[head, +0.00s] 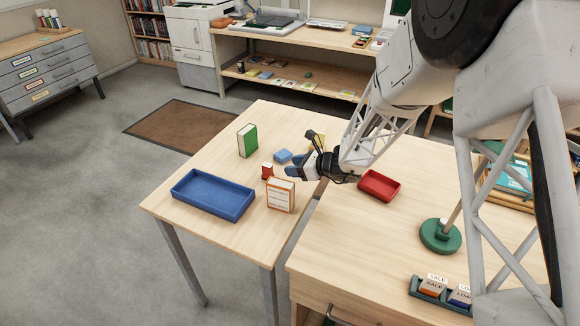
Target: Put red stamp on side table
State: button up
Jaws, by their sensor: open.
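Nothing shows held between the fingers. The gripper partly hides a yellow item (318,139) behind it.
The adjoining desk (350,250) bears a red tray (379,197), a green lamp base (440,237) and a labelled rack (428,297).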

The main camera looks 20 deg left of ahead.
jog(key=shift+r, duration=0.1)
dwell(0.8)
jog(key=s+d+r+n+h, duration=0.2)
jog(key=s+d+r+n, duration=0.35)
jog(key=d+r, duration=0.5)
jog(key=s+d+r+n+h, duration=0.35)
jog(key=s+d+r, duration=0.3)
jog(key=d, duration=0.65)
jog(key=s+d+r+n+t+h, duration=0.1)
jog(key=s+d+r+n+h, duration=0.2)
jog(key=s+d, duration=0.7)
jog(key=s+d+r+n+t+h, duration=0.1)
jog(key=s+d+r+n+h, duration=0.3)
jog(key=s+d, duration=0.7)
jog(key=d+n+h, duration=0.1)
jog(key=d, duration=0.4)
jog(key=shift+s+d+n+t, duration=0.25)
jog(key=shift+d+n+t, duration=0.05)
jog(key=shift+n, duration=0.1)
